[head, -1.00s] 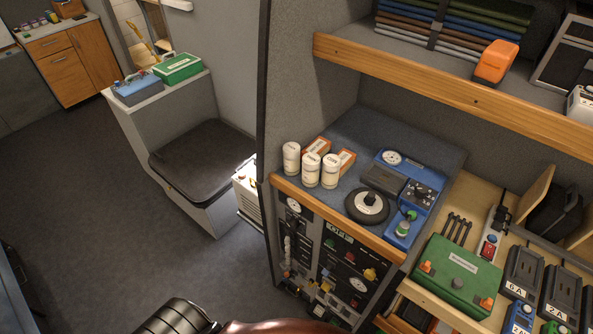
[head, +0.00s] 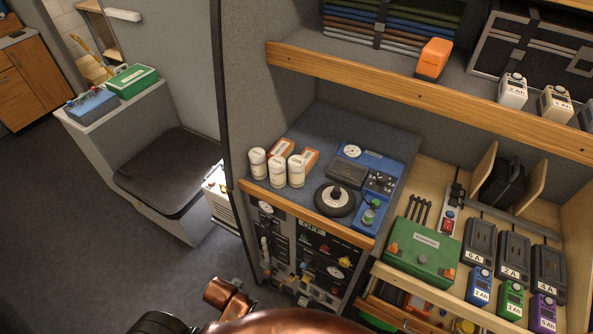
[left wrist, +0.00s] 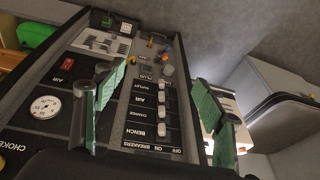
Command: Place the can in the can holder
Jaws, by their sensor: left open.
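I cannot tell which can the task means. No can holder can be made out for certain. My left gripper (left wrist: 162,80) shows only in the left wrist view, open, its green-padded fingers apart with nothing between them. It faces a dark switch panel (left wrist: 130,100). My right gripper is not in view.
A wooden-edged shelf (head: 400,92) overhangs the bench. A grey partition edge (head: 222,100) stands at its left.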

